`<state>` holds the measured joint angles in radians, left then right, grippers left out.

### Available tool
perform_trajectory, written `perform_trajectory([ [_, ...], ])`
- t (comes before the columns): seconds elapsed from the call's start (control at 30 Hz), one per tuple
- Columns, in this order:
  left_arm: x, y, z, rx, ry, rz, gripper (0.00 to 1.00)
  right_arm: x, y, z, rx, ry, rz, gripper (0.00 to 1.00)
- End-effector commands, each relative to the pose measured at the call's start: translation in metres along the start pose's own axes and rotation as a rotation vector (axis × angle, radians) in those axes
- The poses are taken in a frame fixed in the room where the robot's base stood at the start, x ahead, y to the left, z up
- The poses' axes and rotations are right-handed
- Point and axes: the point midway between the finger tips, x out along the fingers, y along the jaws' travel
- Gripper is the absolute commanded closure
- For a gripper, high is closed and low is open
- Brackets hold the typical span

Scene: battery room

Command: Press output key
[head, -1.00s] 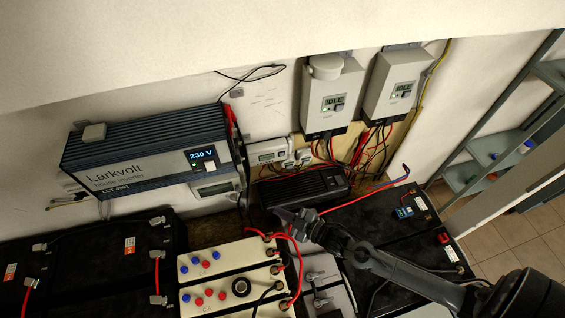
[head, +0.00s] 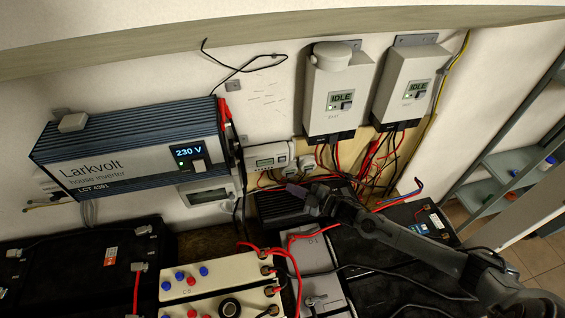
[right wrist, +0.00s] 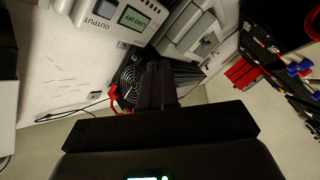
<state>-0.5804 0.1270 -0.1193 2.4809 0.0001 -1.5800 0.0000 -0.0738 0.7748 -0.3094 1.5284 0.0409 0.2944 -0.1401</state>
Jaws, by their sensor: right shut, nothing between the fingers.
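A pale unit marked OUTPUT (right wrist: 98,22) is at the top left of the right wrist view. A dark key (right wrist: 104,7) sits by that word, partly cut by the frame edge, and a green LOAD OFF display (right wrist: 134,18) is beside it. In the head view a small white box with a display (head: 268,160) is on the wall; I cannot tell if it is the same unit. My right gripper (head: 291,189) is shut and empty, below and right of that box in the picture. In the right wrist view its fingers (right wrist: 158,85) point towards a fan and dark fins, apart from the key. My left gripper is out of view.
The blue-black Larkvolt inverter (head: 130,158) shows 230 V. Two grey IDLE units (head: 338,92) (head: 408,85) hang on the right, with loose cables below. A black finned device (head: 275,208) is by my right gripper. Batteries (head: 75,265) fill the front.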

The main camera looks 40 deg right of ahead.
Motion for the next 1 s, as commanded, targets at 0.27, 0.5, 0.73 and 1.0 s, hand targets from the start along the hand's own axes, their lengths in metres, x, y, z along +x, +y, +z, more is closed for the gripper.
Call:
perform_trajectory([
  [0.27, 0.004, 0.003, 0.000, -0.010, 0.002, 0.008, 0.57, 0.003, 0.001, 0.003, 0.000, 0.000, 0.000, 1.00],
  [0.5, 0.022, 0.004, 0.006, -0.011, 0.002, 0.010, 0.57, 0.018, 0.009, 0.015, -0.001, 0.000, 0.002, 1.00],
  [0.73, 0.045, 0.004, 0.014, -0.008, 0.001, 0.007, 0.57, 0.038, 0.024, 0.030, -0.002, 0.001, 0.003, 1.00],
  [1.0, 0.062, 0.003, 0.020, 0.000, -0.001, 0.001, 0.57, 0.055, 0.038, 0.042, 0.000, 0.000, 0.001, 1.00],
])
